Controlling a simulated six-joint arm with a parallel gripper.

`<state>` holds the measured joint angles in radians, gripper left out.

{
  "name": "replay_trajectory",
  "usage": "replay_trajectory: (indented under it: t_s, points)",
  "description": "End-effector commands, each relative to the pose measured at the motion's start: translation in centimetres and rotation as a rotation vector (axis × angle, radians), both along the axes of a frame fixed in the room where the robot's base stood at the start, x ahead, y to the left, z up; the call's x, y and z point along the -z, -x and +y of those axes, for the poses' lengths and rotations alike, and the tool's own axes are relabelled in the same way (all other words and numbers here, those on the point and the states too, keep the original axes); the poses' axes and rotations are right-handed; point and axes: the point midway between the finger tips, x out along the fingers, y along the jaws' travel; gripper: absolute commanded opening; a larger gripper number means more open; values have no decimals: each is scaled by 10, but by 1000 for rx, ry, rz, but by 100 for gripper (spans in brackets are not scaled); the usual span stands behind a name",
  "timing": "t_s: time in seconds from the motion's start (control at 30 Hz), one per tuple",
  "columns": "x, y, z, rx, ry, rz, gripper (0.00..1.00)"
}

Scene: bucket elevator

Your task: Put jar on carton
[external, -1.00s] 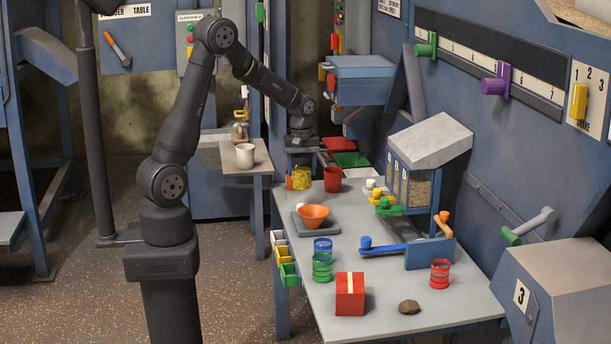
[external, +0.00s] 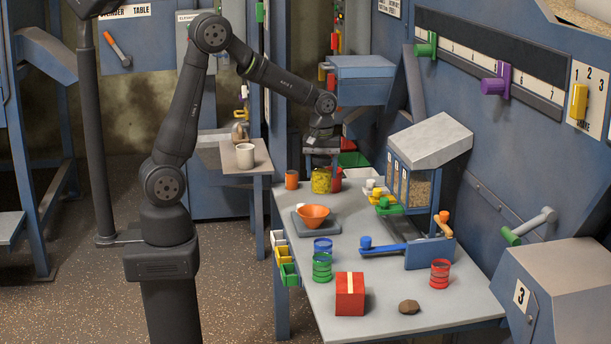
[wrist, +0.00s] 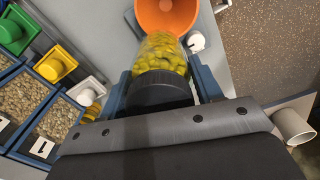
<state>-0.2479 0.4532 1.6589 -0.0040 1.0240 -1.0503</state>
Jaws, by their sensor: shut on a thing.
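The jar (external: 321,181) is clear with yellow contents and a dark lid. My gripper (external: 321,164) is shut on it from above, near the table's far end. In the wrist view the two fingers of my gripper (wrist: 161,86) flank the dark lid, and the jar (wrist: 160,52) extends beyond them. I cannot tell how far the jar is above the table. The carton (external: 346,299) is a red box with a cream band, at the near end of the table, well away from my gripper. The carton is not in the wrist view.
An orange bowl (external: 313,213) on a grey scale, blue (external: 323,246) and green (external: 322,270) containers lie between jar and carton. The hopper (external: 411,188) rises at right.

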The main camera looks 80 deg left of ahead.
Motion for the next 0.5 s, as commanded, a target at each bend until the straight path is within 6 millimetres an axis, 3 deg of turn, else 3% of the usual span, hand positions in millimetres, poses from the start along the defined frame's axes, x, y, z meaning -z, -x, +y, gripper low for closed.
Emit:
replay_trajectory:
  t_s: [0.03, 0.2, 0.5]
  points:
    - [-3, -6, -21, 48, -1, -2, 25]
    - [-10, -18, -85, 190, -1, -2, 25]
    - [-24, -18, -200, 438, 0, -2, 25]
